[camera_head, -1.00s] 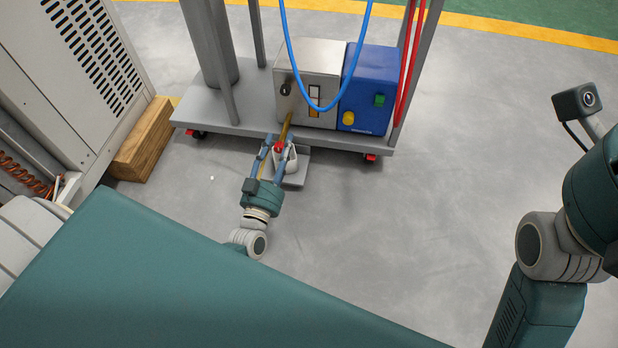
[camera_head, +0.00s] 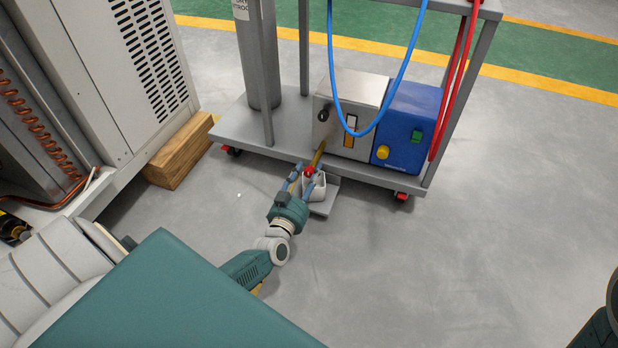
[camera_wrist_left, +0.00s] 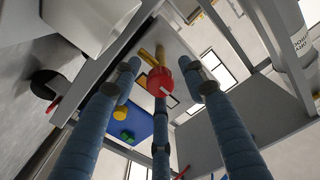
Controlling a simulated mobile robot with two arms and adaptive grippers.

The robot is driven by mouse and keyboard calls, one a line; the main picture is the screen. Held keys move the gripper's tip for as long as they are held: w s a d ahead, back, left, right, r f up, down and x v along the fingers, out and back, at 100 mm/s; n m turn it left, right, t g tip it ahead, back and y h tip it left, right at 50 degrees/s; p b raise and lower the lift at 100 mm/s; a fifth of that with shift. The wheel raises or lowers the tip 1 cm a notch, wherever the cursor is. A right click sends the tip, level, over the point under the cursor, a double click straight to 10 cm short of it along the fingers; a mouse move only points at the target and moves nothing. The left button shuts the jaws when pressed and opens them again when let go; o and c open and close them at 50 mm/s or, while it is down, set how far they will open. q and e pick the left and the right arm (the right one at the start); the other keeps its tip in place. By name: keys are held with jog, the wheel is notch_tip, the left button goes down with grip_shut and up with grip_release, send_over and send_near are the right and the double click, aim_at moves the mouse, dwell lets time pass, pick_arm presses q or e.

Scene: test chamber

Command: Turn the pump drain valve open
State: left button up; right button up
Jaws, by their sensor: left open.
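The pump drain valve has a small red handle (camera_head: 309,170) on a brass pipe (camera_head: 319,153) that comes down from the steel pump box (camera_head: 348,105). My left gripper (camera_head: 306,171) is open at the red handle, with its blue fingers on either side of it. In the left wrist view the round red handle (camera_wrist_left: 160,81) sits between the spread fingertips of the left gripper (camera_wrist_left: 160,78), with a third finger below. I cannot tell whether any finger touches it. A white cup-like container (camera_head: 316,186) stands beneath the valve, partly hidden by the gripper. My right gripper is out of view.
The grey cart (camera_head: 260,133) carries the pump box, a blue unit (camera_head: 408,125) and a grey cylinder (camera_head: 260,60). A blue hose (camera_head: 333,75) hangs in front. A wooden block (camera_head: 178,152) and a vented cabinet (camera_head: 130,60) stand at left. The floor at right is clear.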

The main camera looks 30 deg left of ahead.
pick_arm(q)
jog(key=shift+w, duration=0.2)
jog(key=shift+c, duration=0.5)
grip_shut()
